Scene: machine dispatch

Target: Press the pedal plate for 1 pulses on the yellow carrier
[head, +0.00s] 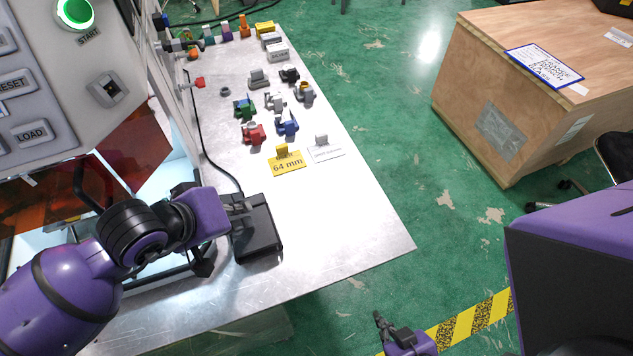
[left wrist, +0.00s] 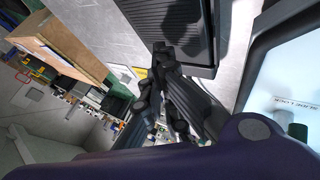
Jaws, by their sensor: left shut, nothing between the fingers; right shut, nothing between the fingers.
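The black pedal (head: 262,243) sits on the metal bench top, with a cable running from its back. Its ribbed plate shows large in the left wrist view (left wrist: 180,18). My left gripper (head: 243,208) is shut and empty at the pedal. In the left wrist view its fingertips (left wrist: 160,48) are at the plate's edge; I cannot tell whether they touch it. My right gripper (head: 378,318) is shut and empty over the floor, low in the head view.
A yellow "64 mm" card (head: 288,164) and a white card (head: 325,152) lie beyond the pedal. Red (head: 253,133), blue (head: 287,125) and green (head: 243,107) parts stand behind them. A machine panel (head: 60,90) is at left. The bench's near right is clear.

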